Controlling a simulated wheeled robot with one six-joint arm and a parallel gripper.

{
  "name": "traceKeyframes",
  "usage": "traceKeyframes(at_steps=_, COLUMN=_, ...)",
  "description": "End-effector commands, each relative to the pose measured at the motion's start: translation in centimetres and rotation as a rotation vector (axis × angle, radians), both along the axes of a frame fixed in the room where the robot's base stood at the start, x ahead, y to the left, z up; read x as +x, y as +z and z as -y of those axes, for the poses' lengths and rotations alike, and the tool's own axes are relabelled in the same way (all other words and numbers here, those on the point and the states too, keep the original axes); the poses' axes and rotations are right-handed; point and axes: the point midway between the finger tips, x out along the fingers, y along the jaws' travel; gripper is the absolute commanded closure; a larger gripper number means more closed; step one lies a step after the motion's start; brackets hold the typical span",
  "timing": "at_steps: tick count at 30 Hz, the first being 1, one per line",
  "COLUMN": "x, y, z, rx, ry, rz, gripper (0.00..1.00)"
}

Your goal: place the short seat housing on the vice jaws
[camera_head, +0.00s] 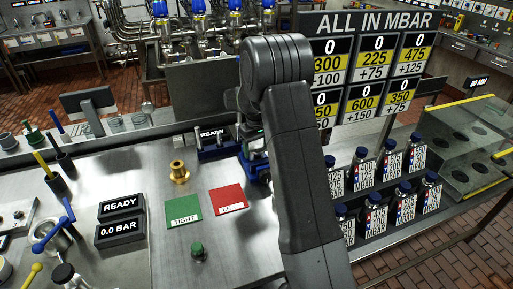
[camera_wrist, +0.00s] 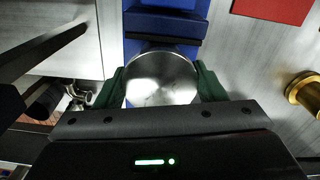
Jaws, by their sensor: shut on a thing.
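The short seat housing (camera_wrist: 162,78) is a round, shiny steel piece seen from above in the wrist view. My gripper (camera_wrist: 160,88) is shut on it, with a dark green finger on each side. The blue vice (camera_wrist: 165,24) lies under and beyond the housing, with a dark jaw bar across it. Whether the housing touches the jaws or is held just above them cannot be told.
A brass fitting (camera_head: 180,172), a green TIGHT card (camera_head: 183,208), a red card (camera_head: 228,198) and a green-topped knob (camera_head: 198,252) are on the steel bench left of my arm. Several labelled bottles (camera_head: 375,219) stand right of the arm.

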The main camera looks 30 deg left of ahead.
Motion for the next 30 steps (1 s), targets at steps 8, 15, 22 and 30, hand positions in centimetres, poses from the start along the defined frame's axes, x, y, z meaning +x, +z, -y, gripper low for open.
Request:
traceKeyframes(at_steps=8, x=0.0, y=-0.3, z=0.0, rx=0.0, ry=0.0, rz=0.0, gripper=0.14)
traceKeyframes(at_steps=15, x=0.0, y=-0.2, z=0.0, rx=0.0, ry=0.0, rz=0.0, gripper=0.14)
traceKeyframes(at_steps=22, x=0.1, y=2.0, z=-0.1, rx=0.004, ry=0.0, rz=0.003, gripper=0.14)
traceKeyframes(at_steps=30, x=0.1, y=8.0, z=-0.1, rx=0.004, ry=0.0, rz=0.003, gripper=0.14)
